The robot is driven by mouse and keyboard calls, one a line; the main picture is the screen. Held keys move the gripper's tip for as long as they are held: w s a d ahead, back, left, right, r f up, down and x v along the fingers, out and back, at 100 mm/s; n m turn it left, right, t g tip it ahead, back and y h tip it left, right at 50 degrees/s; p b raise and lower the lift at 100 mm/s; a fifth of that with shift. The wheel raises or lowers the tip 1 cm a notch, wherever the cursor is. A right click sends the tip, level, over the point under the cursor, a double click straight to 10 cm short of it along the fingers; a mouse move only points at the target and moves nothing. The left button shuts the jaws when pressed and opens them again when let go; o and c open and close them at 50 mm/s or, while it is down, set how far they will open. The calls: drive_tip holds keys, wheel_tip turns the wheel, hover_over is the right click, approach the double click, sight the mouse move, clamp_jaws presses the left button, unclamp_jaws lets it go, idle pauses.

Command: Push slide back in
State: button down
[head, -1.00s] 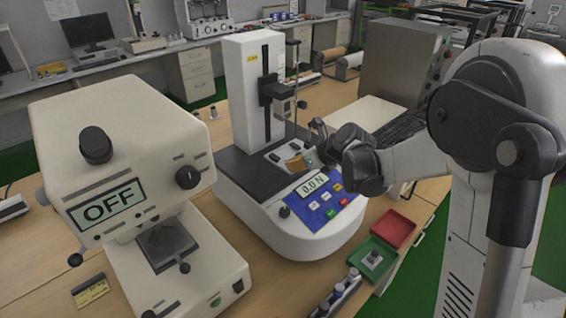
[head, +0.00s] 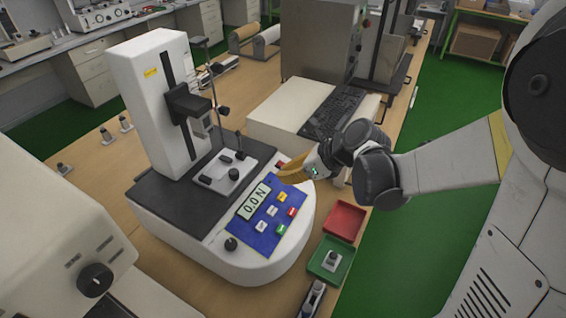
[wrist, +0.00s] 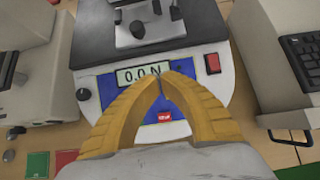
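A white force tester (head: 151,85) with a tall column stands on the bench. Its display reads 0.0 N. A light-grey plate with dark knobs, seemingly the slide (head: 213,181), lies on the black bed below the column's head. It also shows at the top of the wrist view (wrist: 150,36). I cannot tell how far in it sits. My gripper (head: 284,173) has yellow-orange fingers, above the right edge of the blue button panel, right of the slide and apart from it. In the wrist view its fingertips (wrist: 160,78) meet with nothing between them.
A red tray (head: 344,221) and a green tray (head: 330,261) holding a small part lie at the front right. A keyboard (head: 335,115) is behind my gripper. Another white instrument (head: 60,255) stands at the left. Small metal pieces lie on the bench left of the tester.

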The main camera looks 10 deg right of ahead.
sight(245, 175)
drive_tip(key=b+x, duration=0.1)
drive_tip(key=x, duration=0.2)
drive_tip(key=b+x, duration=0.1)
drive_tip(key=x, duration=0.2)
drive_tip(key=b+x, duration=0.1)
drive_tip(key=x, duration=0.1)
drive_tip(key=shift+s+a+f, duration=0.1)
drive_tip(key=shift+a+f, duration=0.25)
drive_tip(key=w+a, duration=0.2)
drive_tip(key=shift+a+f+b, duration=0.1)
drive_tip(key=shift+a+b, duration=0.3)
drive_tip(key=shift+w+a, duration=0.35)
drive_tip(key=shift+w+a, duration=0.65)
drive_tip(key=shift+a, duration=0.2)
drive_tip(key=shift+w+a, duration=0.15)
drive_tip(key=shift+a, duration=0.05)
drive_tip(key=shift+d, duration=0.1)
